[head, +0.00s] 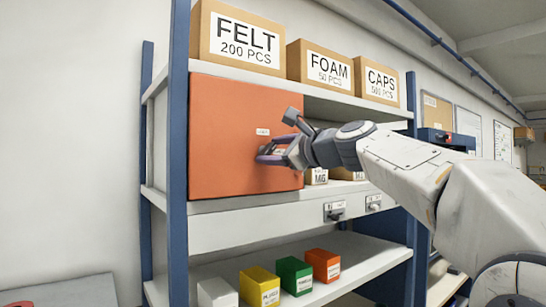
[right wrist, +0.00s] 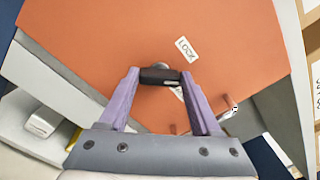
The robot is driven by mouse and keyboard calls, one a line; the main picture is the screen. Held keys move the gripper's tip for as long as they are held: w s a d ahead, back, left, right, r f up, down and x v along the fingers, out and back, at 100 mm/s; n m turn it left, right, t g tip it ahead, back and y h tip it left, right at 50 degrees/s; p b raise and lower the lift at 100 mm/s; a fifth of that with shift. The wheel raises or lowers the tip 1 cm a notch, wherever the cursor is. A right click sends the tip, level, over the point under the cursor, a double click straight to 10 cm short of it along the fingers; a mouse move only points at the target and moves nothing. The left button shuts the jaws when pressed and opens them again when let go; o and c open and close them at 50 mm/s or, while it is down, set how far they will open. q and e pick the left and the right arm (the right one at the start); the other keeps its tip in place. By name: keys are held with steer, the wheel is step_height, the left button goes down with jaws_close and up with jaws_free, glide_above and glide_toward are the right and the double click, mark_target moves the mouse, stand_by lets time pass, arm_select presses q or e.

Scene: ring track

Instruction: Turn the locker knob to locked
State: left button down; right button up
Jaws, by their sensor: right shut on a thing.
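The orange locker (head: 230,135) stands on the upper shelf, its front closed. My right gripper (head: 263,155) is at the right part of that front, just below a small white label (head: 262,132). In the right wrist view, the gripper's purple fingers are shut on the dark bar-shaped knob (right wrist: 160,76), which spans between the fingertips. A white LOCK label (right wrist: 187,49) lies above and right of the knob. A second label, just below the knob, is partly hidden. In the head view the fingers hide the knob. My left gripper is not in view.
FELT (head: 240,38), FOAM (head: 320,66) and CAPS (head: 377,83) boxes stand on the shelf above. Small boxes (head: 317,175) sit right of the locker, close behind my gripper. Coloured bins (head: 260,285) stand on the lower shelf. Blue posts (head: 178,150) bound the rack.

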steer(key=n, duration=0.1)
steer(key=n+b, duration=0.1)
steer(key=n, duration=0.1)
steer(key=n+b, duration=0.1)
steer(key=n, duration=0.1)
steer(key=shift+f, duration=0.25)
steer(key=shift+a+n+b, duration=0.1)
steer(key=shift+n+b, duration=0.6)
steer(key=shift+n, duration=1.2)
steer(key=o, duration=1.4)
steer(key=b+v, duration=0.5)
steer(key=v, duration=0.5)
steer(key=shift+s, duration=0.25)
